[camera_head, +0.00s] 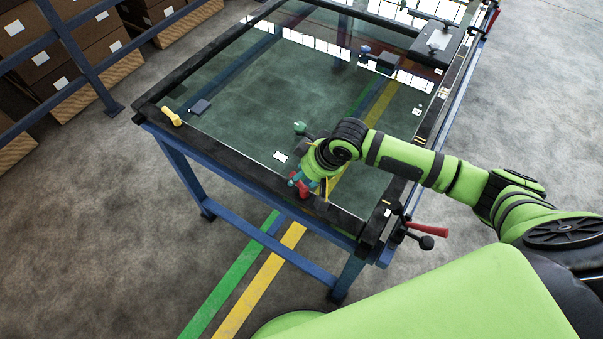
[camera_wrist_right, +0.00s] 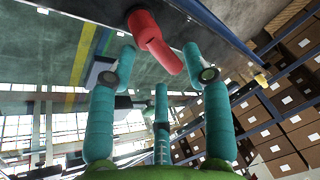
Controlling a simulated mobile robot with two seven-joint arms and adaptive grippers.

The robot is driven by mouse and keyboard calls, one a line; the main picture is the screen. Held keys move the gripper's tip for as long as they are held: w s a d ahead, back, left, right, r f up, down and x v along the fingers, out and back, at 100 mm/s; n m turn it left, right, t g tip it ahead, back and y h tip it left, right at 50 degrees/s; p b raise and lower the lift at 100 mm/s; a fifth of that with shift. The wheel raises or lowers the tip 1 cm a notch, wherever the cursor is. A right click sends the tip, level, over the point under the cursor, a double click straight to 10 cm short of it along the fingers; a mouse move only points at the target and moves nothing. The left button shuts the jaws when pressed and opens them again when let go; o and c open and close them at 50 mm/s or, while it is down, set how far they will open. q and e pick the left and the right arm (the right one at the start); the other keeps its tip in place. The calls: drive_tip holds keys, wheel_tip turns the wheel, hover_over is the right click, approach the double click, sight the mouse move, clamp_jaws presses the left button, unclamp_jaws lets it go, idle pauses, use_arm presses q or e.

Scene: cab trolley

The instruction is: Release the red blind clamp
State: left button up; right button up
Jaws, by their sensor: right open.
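The red clamp handle (camera_head: 303,188) is at the near edge of the glass-topped trolley (camera_head: 190,147), partly hidden by my right gripper (camera_head: 298,181). In the right wrist view the red handle (camera_wrist_right: 152,38) is a thick bent piece at the dark frame edge, and its lower end reaches between my teal fingers. My right gripper (camera_wrist_right: 160,58) is open, with two fingers apart on either side of the handle and a third below. I cannot tell whether any finger touches it. My left gripper is not in view.
A yellow handle (camera_head: 171,116) is at the left corner, and a green knob (camera_head: 300,128) stands beyond my gripper. Boxes on a blue rack (camera_head: 62,32) are at the far left.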

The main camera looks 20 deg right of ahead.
drive_tip(key=shift+w+a+f, duration=0.2)
drive_tip(key=shift+f, duration=0.15)
drive_tip(key=shift+w+f, duration=0.1)
drive_tip(key=shift+f, duration=0.1)
drive_tip(key=shift+c, duration=0.4)
clamp_jaws()
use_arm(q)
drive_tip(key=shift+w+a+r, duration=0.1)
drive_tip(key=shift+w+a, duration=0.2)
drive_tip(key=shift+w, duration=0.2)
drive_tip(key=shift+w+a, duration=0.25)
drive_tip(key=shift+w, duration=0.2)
